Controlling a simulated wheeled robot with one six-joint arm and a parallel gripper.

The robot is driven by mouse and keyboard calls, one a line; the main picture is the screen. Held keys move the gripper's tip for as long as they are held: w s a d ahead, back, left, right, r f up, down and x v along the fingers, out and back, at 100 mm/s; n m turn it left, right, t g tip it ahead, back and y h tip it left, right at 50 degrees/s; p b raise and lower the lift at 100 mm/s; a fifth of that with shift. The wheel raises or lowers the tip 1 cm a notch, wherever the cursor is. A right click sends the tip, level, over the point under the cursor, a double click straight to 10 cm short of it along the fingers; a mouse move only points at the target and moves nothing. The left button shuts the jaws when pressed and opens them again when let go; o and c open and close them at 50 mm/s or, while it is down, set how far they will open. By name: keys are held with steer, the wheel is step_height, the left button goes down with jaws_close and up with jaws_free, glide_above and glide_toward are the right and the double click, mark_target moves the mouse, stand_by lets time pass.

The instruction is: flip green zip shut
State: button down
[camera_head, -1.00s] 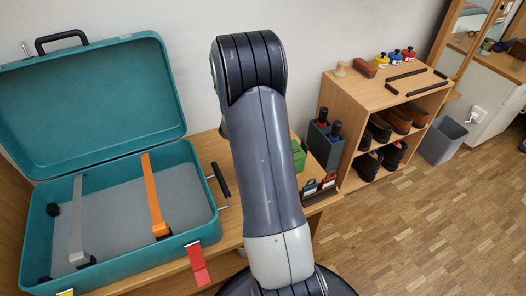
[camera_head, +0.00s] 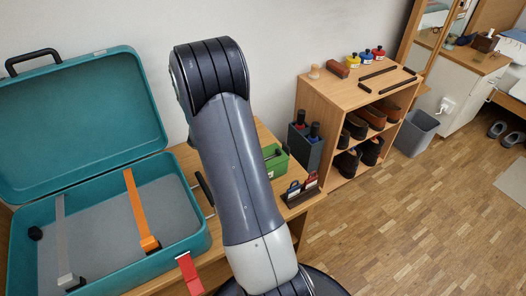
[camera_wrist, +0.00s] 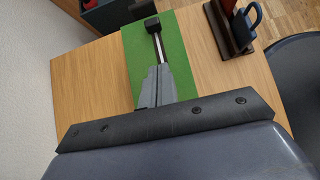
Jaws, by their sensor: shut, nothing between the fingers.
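A green box (camera_head: 274,162) stands on the wooden bench behind and to the right of my arm, partly hidden by it. Its flat green face (camera_wrist: 182,68) fills the middle of the wrist view. A thin metal bar with a black end block (camera_wrist: 152,24) lies over this green face; I cannot tell whether it is the zip. My gripper (camera_wrist: 156,72) is shut and empty, its grey fingers over the green face and in line with the bar. I cannot tell whether they touch it. In the head view my arm hides the gripper.
An open teal case (camera_head: 188,243) with grey and orange straps stands at left. A wooden shoe shelf (camera_head: 333,105) stands farther right.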

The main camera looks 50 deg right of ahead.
steer(key=p+v, duration=0.1)
steer(key=v, duration=0.6)
steer(key=shift+a+r+p, duration=0.2)
steer(key=shift+r+p, duration=0.15)
steer(key=b+x, duration=0.2)
steer(key=x, duration=0.2)
steer(key=b+x, duration=0.1)
steer(key=x, duration=0.4)
steer(key=shift+w+a+f+b, duration=0.15)
steer(key=shift+a+f+b, duration=0.15)
steer(key=shift+b, duration=0.1)
steer(key=shift+d+f+b, duration=0.15)
steer(key=shift+f+b, duration=0.05)
steer(key=shift+b, duration=0.2)
steer(key=shift+w+a, duration=0.1)
steer(key=shift+a, duration=0.25)
steer(key=a, duration=0.2)
steer(key=w+a+b, duration=0.1)
steer(key=a, duration=0.3)
steer(key=shift+w+a+r, duration=0.15)
steer(key=shift+w+a, duration=0.05)
steer(key=shift+w, duration=0.15)
steer(key=shift+d, duration=0.1)
